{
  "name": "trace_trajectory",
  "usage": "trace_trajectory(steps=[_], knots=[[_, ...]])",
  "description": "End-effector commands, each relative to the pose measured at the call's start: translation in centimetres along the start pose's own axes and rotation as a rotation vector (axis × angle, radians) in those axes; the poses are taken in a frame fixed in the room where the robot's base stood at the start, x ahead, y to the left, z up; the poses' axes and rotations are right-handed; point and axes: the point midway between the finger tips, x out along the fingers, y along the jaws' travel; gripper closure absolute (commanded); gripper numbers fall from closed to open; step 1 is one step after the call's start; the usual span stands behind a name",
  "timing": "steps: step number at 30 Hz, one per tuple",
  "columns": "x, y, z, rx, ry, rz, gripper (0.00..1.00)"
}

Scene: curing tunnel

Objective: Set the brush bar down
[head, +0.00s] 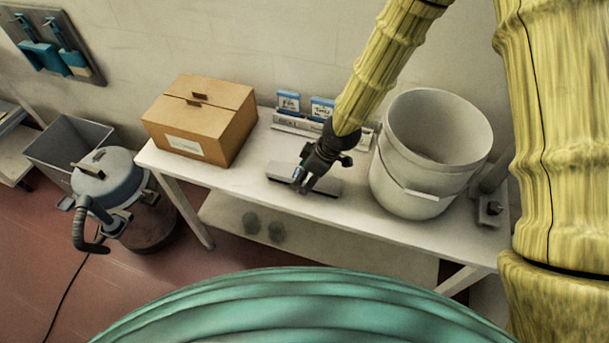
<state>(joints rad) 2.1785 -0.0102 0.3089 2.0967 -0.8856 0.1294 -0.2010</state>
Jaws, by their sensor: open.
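My gripper (301,183) is black and points down over the middle of the white table (352,206). It is open. A flat grey bar-like piece (324,187) lies on the table under and beside the fingers, which hide part of it. It may be the brush bar, but I cannot make out bristles. Whether the fingers touch it I cannot tell.
A cardboard box (205,115) stands left on the table and a large white bucket (425,160) right. Behind my gripper is a pale holder (290,124) with blue-white packs. A vacuum cleaner (110,190) and grey bin (68,150) stand on the floor at left.

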Motion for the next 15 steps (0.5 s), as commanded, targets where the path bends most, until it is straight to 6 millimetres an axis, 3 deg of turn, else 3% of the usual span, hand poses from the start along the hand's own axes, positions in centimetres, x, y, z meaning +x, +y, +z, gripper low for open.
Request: trace_trajectory(steps=[15], knots=[[-6.5,0.1,0.0,0.002,0.003,0.002,0.36]])
